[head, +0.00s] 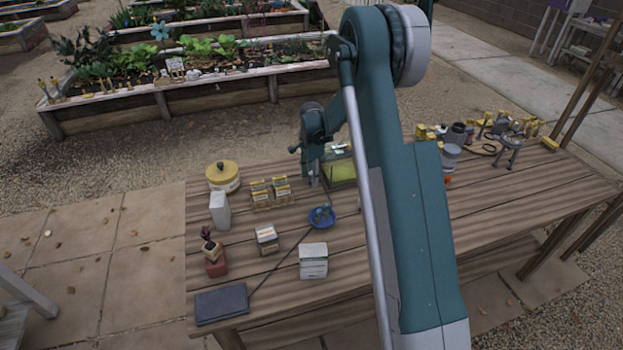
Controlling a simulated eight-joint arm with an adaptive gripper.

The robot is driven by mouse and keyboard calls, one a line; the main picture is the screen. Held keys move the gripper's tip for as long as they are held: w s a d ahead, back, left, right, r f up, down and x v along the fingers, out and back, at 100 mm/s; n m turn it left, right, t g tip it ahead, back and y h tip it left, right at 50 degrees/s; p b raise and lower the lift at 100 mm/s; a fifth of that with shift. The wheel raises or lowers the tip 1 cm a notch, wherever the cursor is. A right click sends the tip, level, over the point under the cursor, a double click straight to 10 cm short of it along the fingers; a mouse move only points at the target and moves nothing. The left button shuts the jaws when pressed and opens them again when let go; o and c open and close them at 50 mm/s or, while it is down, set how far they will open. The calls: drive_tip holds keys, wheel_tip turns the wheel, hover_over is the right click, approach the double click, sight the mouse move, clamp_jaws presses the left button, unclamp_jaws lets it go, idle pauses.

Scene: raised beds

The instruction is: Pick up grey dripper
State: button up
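I cannot clearly make out a grey dripper. A small dark item (323,211) rests in a blue dish (321,222) on the wooden table (350,286); it is too small to identify. A dark grey, rounded piece (457,132) and a paler grey one below it stand among the items at the right, beyond my arm. My gripper (313,182) points down above the table's back part, left of a green-yellow box and behind the blue dish. Its fingers are too small to show whether they are open. My arm hides the middle of the table.
A yellow-lidded tub (223,178), white carton (220,211), seed packets (270,192), small boxes (313,262) and a dark notebook (221,304) fill the left side. Yellow fittings and a small tripod stand (511,142) crowd the back right. The front right is mostly bare.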

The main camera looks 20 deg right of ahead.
sight(311, 173)
drive_tip(key=c, duration=0.8)
drive_tip(key=shift+o, duration=0.2)
drive_tip(key=shift+r, duration=0.15)
wheel_tip(311, 173, up, 10)
drive_tip(key=shift+f+p, duration=0.15)
drive_tip(key=shift+p, duration=0.2)
